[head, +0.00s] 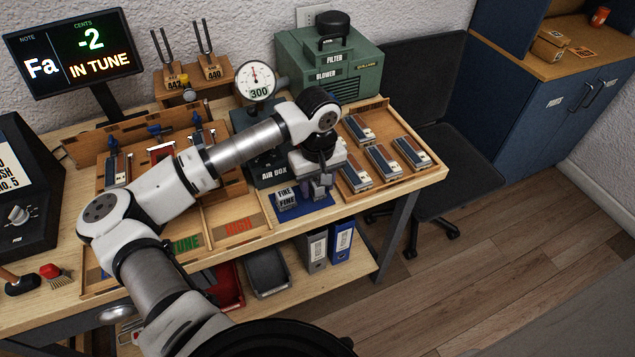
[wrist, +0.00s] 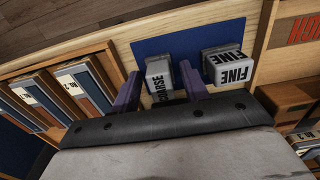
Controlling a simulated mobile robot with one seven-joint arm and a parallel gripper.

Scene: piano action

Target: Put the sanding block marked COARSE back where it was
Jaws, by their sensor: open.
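The sanding block marked COARSE (wrist: 159,74) is grey and sits on the blue mat (wrist: 195,40) in the wrist view. My gripper (wrist: 160,68) is open, with one finger on each side of this block; gaps show beside it. In the head view my gripper (head: 319,188) is low over the right part of the blue mat (head: 314,212) and mostly hides the COARSE block. A second block, marked FINE (wrist: 230,65), sits beside it on the mat; it also shows in the head view (head: 286,200).
A wooden tray (head: 432,158) with several labelled wood parts lies close to the right of my gripper. The air box (head: 272,174) with its dial gauge (head: 257,80) stands behind. Wooden trays marked TUNE and HIGH (head: 238,226) lie to the left. The bench's front edge is near.

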